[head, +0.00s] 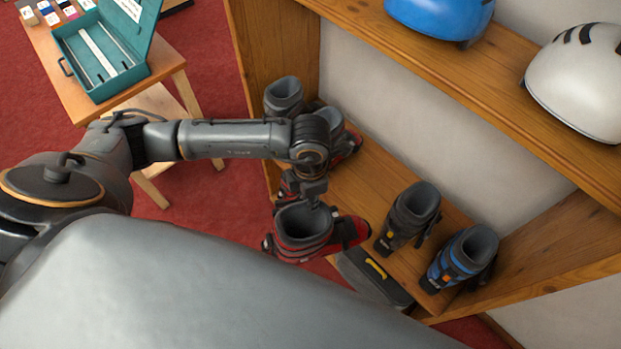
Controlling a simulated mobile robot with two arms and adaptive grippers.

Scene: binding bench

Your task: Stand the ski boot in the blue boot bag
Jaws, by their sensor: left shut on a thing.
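A red and grey ski boot (303,228) is upright in front of the lower shelf, its dark open cuff facing up. My left gripper (318,203) reaches down from above and is shut on the boot at the rim of its cuff. The fingertips are small and partly hidden in this view. Whether the boot's sole touches anything below cannot be told. I see no blue boot bag in the head view. My right gripper is not in view.
Other boots stand on the lower wooden shelf (350,185): a dark boot (410,216), a blue boot (462,257) and grey-red ones behind my arm. A dark case (372,277) lies close by. Helmets (580,85) sit above. A small table (105,110) holds a teal box.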

